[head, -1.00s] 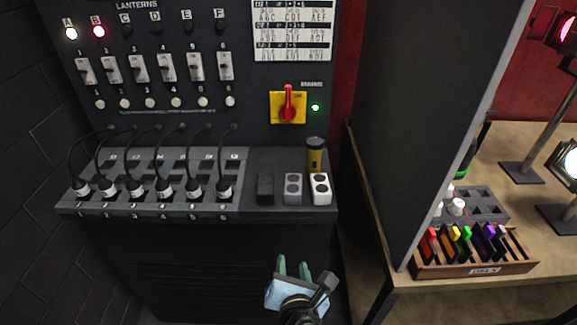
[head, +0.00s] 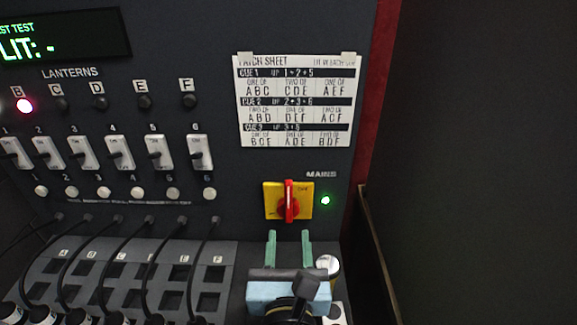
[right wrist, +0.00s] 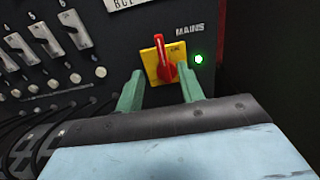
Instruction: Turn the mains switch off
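The mains switch (head: 288,201) is a red rotary handle on a yellow plate, set in the dark panel under the word MAINS. Its handle stands upright, and a green lamp (head: 325,200) glows to its right. It also shows in the right wrist view (right wrist: 164,60), between and beyond my fingertips. My right gripper (head: 289,236) is open and empty, its two green fingers pointing at the panel just below the switch. No contact with the handle shows. My left gripper is not in view.
Black cables (head: 150,260) and sockets lie lower left. A yellow-and-black torch (head: 328,266) stands right of my gripper. A patch sheet (head: 297,100) hangs above. A dark partition (head: 470,160) closes the right side.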

